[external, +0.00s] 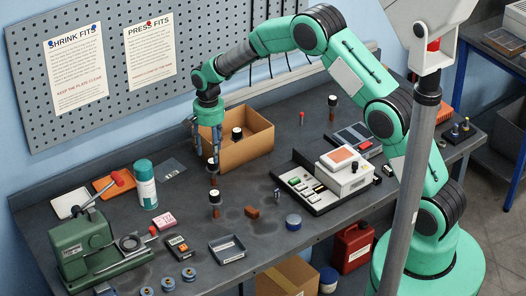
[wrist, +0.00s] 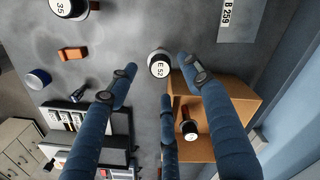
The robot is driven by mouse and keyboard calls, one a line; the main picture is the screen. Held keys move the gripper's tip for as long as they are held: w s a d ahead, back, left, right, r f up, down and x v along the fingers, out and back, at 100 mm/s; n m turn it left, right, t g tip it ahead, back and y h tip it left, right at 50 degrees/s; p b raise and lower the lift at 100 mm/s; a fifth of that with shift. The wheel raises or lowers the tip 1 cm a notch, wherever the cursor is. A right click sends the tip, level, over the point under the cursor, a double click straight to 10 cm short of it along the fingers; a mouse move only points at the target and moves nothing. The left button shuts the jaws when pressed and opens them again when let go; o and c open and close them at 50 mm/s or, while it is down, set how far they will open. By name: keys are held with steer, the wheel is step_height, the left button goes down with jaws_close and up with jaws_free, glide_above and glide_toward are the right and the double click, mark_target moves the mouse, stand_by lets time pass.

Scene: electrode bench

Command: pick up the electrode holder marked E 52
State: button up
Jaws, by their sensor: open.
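The electrode holder marked E 52 (wrist: 159,63) has a dark body and a white round top with its label readable in the wrist view. It stands upright on the bench beside the cardboard box; in the external view the holder (external: 213,180) is partly hidden by my fingers. My gripper (external: 207,150) points down over it, open and empty. In the wrist view my gripper's blue fingers (wrist: 157,76) are spread around the holder's top; I cannot tell whether any finger touches it.
The cardboard box (external: 262,148) stands close behind, with another holder (wrist: 189,130) in it. A holder whose label ends in 35 (wrist: 67,8) stands nearby. A brown block (external: 252,212), a blue-sided round tin (external: 293,222) and a black tray with a scale (external: 345,173) are on the bench.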

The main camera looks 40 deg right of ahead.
mark_target(212, 161)
steer(key=shift+f, duration=2.3)
steer(key=shift+f, duration=0.1)
steer(key=shift+w+d+f, duration=0.1)
steer(key=shift+d+f, duration=0.05)
steer(key=shift+f, duration=2.3)
jaws_close()
